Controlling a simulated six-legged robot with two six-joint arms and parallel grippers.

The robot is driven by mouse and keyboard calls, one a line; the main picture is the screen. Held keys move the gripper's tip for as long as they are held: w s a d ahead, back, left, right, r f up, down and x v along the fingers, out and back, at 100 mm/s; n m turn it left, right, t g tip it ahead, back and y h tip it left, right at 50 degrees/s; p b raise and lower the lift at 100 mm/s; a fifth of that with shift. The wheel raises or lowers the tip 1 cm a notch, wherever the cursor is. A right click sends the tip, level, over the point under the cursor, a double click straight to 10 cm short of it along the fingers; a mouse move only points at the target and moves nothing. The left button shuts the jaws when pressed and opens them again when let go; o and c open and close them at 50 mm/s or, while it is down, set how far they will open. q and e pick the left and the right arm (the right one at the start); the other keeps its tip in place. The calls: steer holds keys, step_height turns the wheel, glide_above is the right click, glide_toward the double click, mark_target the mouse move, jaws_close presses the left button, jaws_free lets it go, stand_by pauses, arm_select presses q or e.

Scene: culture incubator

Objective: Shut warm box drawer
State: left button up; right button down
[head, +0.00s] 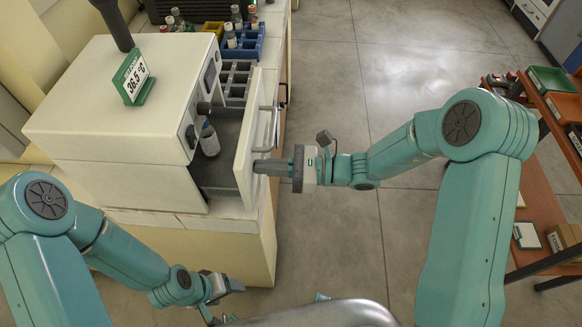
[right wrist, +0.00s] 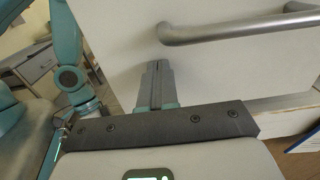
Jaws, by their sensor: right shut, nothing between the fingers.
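The warm box (head: 110,110) is a white cabinet on the bench at the left. Its drawer stands open to the right, with its white front panel (head: 246,150) away from the body. A grey bar handle (head: 270,130) is on the panel. A bottle (head: 209,140) and a dark rack (head: 237,78) are in the drawer. My right gripper (head: 258,167) is shut and empty, its tips at the panel's outer face near the front end. In the right wrist view the shut fingers (right wrist: 157,85) point at the panel, beside the handle (right wrist: 240,26); contact is unclear. My left gripper (head: 232,285) is low, near the bench; its jaws are unclear.
A green sign (head: 134,78) reading 36.5 °C stands on the warm box. A blue rack (head: 243,42) with bottles is on the bench behind the drawer. An orange shelf unit (head: 548,200) stands at the right. The floor between is clear.

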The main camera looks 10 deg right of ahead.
steer(key=b+x, duration=0.1)
steer(key=x, duration=0.8)
steer(key=shift+b, duration=0.35)
arm_select(q)
steer(key=shift+x, duration=0.9)
steer(key=shift+s+a, duration=0.1)
steer(key=shift+a, duration=0.05)
arm_select(e)
steer(key=shift+a+r, duration=0.15)
arm_select(q)
steer(key=shift+f, duration=0.1)
arm_select(e)
steer(key=shift+d, duration=0.65)
steer(key=v, duration=0.4)
steer(key=shift+s+d, duration=0.25)
steer(key=shift+d, duration=0.05)
arm_select(q)
steer(key=shift+s+d+f+b, duration=0.65)
steer(key=shift+d+f+b, duration=0.05)
steer(key=shift+f+b, duration=0.1)
arm_select(e)
steer(key=v, duration=0.8)
steer(key=shift+d, duration=0.15)
